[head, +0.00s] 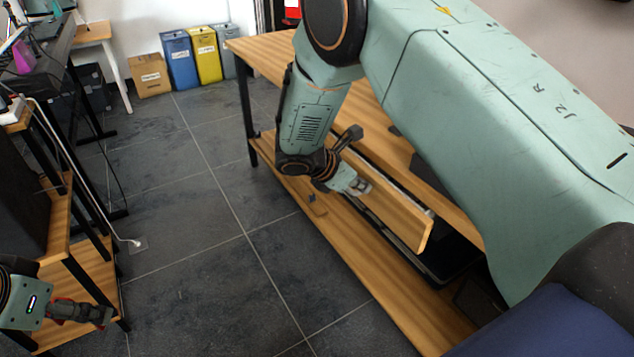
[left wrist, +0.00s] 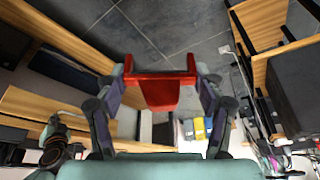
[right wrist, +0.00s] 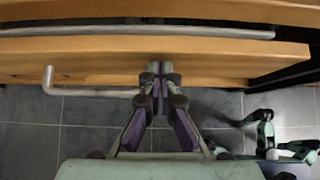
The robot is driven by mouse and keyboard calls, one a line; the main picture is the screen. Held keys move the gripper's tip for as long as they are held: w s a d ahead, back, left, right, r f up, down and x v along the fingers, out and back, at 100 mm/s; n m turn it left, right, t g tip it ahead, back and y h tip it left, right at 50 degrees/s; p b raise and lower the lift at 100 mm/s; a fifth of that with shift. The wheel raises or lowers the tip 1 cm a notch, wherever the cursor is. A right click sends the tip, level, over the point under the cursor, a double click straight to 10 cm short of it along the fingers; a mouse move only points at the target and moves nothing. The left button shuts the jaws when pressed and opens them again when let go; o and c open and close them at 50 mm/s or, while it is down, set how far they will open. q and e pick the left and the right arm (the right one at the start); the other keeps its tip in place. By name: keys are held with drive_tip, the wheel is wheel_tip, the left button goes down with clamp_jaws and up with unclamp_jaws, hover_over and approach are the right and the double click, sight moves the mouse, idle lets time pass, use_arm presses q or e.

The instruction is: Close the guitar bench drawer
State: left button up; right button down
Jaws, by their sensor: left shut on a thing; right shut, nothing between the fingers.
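The guitar bench (head: 262,50) has a wooden top and a lower shelf. Its drawer (head: 395,214) stands out from under the top, with a dark gap behind its wooden front. The drawer front (right wrist: 220,52) fills the upper right wrist view, with a metal bar handle (right wrist: 90,93) on it. My right gripper (right wrist: 158,68) is shut and empty, its tips at the drawer front by the handle's right part; contact is unclear. It also shows in the head view (head: 360,187). My left gripper (left wrist: 160,75) is shut on a red object (left wrist: 160,92), away from the bench.
A wooden shelf rack (head: 95,275) stands beside my left gripper. Blue (head: 180,60), yellow (head: 206,55) and grey bins and a cardboard box (head: 150,76) stand by the far wall. The tiled floor (head: 210,230) between rack and bench is clear.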

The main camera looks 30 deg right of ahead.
sight(374, 176)
use_arm(q)
drive_tip(key=shift+w, duration=0.15)
drive_tip(key=shift+r, duration=0.1)
use_arm(e)
drive_tip(key=d, duration=0.4)
drive_tip(key=shift+w, duration=0.25)
drive_tip(key=shift+d, duration=0.25)
use_arm(q)
drive_tip(key=shift+a, duration=0.15)
use_arm(e)
drive_tip(key=shift+r, duration=0.1)
drive_tip(key=shift+w, duration=0.1)
use_arm(q)
drive_tip(key=shift+r, duration=0.1)
